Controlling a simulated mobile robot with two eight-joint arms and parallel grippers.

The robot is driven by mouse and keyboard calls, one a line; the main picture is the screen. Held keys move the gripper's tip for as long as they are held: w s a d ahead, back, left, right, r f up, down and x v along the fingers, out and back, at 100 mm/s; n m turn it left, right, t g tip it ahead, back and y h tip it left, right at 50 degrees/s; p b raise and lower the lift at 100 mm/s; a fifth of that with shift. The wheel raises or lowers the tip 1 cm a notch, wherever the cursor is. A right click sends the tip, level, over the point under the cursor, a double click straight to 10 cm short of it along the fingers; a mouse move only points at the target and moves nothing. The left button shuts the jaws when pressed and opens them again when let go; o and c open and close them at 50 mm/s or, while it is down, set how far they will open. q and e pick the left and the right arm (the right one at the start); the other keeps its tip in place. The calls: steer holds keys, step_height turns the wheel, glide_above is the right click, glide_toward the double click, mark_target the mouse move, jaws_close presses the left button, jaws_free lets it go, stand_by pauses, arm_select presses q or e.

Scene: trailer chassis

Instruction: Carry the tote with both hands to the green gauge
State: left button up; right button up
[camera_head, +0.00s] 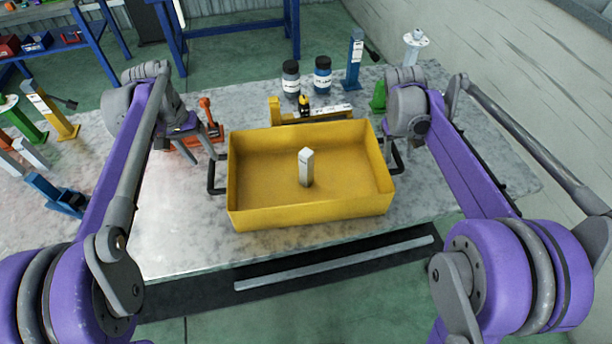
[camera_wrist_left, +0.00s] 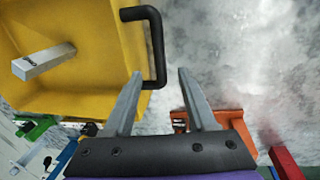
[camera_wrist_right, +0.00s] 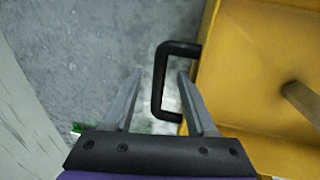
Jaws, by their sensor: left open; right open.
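The yellow tote (camera_head: 250,212) sits on the grey stone-look table with a white block (camera_head: 306,168) standing inside. Its black left handle (camera_head: 211,178) and right handle (camera_head: 397,160) stick out at the sides. My left gripper (camera_head: 207,157) is open at the left handle; in the left wrist view the handle (camera_wrist_left: 157,45) lies between the finger lines. My right gripper (camera_wrist_right: 160,72) is open, and the right handle (camera_wrist_right: 160,80) lies between its finger lines. Contact cannot be told. A green piece (camera_head: 379,96) stands behind my right gripper, partly hidden; another green post (camera_head: 25,118) stands far left. Which is the gauge is unclear.
Behind the tote are a yellow bracket (camera_head: 275,108), two dark bottles (camera_head: 290,80) and a blue post (camera_head: 354,58). An orange tool (camera_head: 207,118) stands near my left gripper. A yellow post (camera_head: 50,110) and blue clamp (camera_head: 55,195) are left. The table's front-left area is clear.

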mark_target(211, 167)
arm_select(q)
steer(key=f, duration=0.3)
steer(key=d+f, duration=0.1)
steer(key=f, duration=0.2)
steer(key=shift+d+f, duration=0.1)
steer(key=shift+f, duration=0.1)
arm_select(e)
steer(key=x, duration=0.6)
steer(key=shift+f, duration=0.2)
arm_select(q)
jaws_close()
arm_select(e)
jaws_close()
